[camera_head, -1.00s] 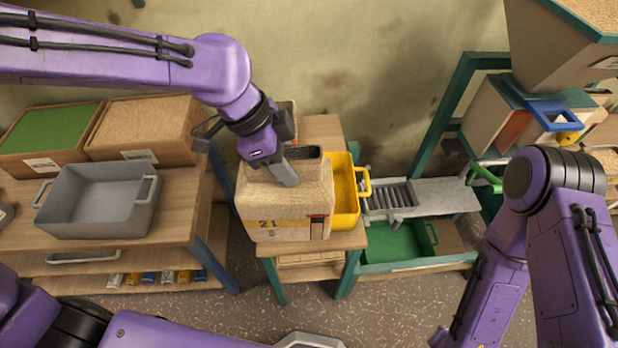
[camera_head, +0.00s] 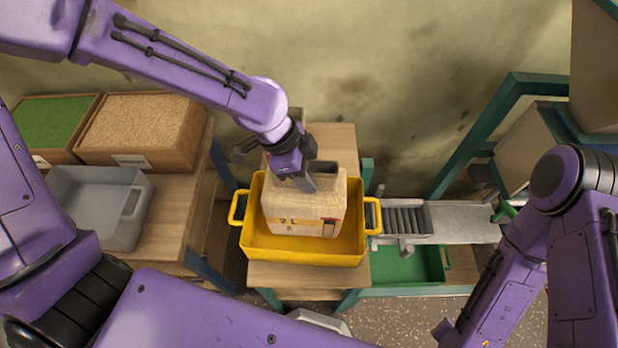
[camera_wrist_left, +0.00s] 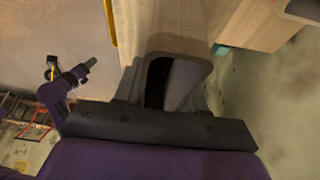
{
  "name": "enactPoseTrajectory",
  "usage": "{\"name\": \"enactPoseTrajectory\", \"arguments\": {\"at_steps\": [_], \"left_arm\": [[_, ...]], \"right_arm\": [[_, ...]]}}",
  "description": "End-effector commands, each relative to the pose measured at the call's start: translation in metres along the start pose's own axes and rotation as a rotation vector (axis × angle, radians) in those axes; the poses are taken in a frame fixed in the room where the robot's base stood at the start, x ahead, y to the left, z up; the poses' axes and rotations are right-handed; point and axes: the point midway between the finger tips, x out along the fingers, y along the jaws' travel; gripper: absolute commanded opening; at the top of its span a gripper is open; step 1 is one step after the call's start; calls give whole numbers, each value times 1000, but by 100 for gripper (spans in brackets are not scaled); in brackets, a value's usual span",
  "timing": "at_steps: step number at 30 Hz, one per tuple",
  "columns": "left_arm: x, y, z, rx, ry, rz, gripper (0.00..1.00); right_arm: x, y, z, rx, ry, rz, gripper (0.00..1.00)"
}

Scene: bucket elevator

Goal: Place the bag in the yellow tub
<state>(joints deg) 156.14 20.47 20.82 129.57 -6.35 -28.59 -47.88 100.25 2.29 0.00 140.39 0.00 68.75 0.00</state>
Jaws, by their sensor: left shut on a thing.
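The bag (camera_head: 306,213) is a beige woven sack with a printed lower band and a dark opening on top. It stands upright over the yellow tub (camera_head: 300,256), within its rim as seen from above. I cannot tell whether it touches the tub's floor. My left gripper (camera_head: 312,178) is shut on the bag's top edge.
The tub stands on a wooden table (camera_head: 335,140). A grey tub (camera_head: 90,215) and crates of green (camera_head: 55,120) and tan grain (camera_head: 140,120) are on the left bench. A roller conveyor (camera_head: 455,220) and green tub (camera_head: 410,265) are to the right.

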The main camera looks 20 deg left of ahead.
Motion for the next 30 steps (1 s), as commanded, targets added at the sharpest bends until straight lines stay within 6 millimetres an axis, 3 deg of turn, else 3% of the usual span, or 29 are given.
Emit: {"name": "enactPoseTrajectory", "arguments": {"at_steps": [12, 24, 25, 27, 30], "left_arm": [[49, -1, 18, 2, 2, -1, 0], [56, -1, 20, 5, 3, -3, 0], [57, -1, 21, 5, 1, 0, 46], [57, 0, 21, 5, 1, 0, 66], [57, 0, 21, 5, 1, 0, 66]], "right_arm": [[-9, 1, -4, 0, 1, 0, 43], [-7, 0, -3, 0, 1, 0, 43], [-7, 0, -3, 0, 1, 0, 43], [-7, 0, -3, 0, 1, 0, 43], [-7, 0, -3, 0, 1, 0, 43]]}}
